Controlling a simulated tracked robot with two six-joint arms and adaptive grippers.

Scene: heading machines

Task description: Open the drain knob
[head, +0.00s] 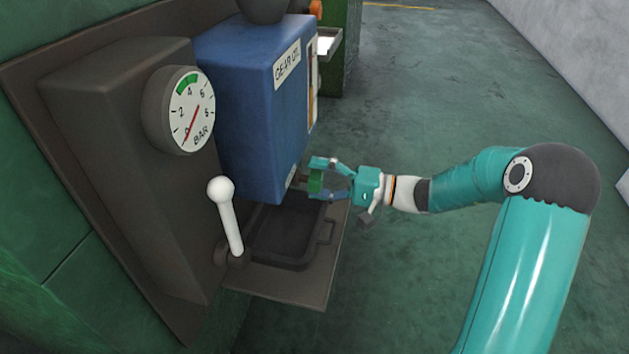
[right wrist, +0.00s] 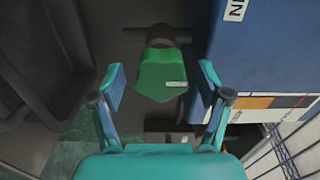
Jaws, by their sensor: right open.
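The green drain knob (head: 315,182) sticks out from the lower front of the blue gear oil tank (head: 252,110). In the right wrist view the knob (right wrist: 162,77) sits on a dark stem. My right gripper (head: 322,180) is open, with one finger on each side of the knob. In the right wrist view its fingers (right wrist: 160,85) stand apart from the knob, with gaps on both sides. My left gripper is not in view.
A dark drip tray (head: 325,232) stands on a shelf (head: 290,290) below the tank. A white-knobbed lever (head: 226,215) rises at the shelf's left. A pressure gauge (head: 190,108) is on the dark panel.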

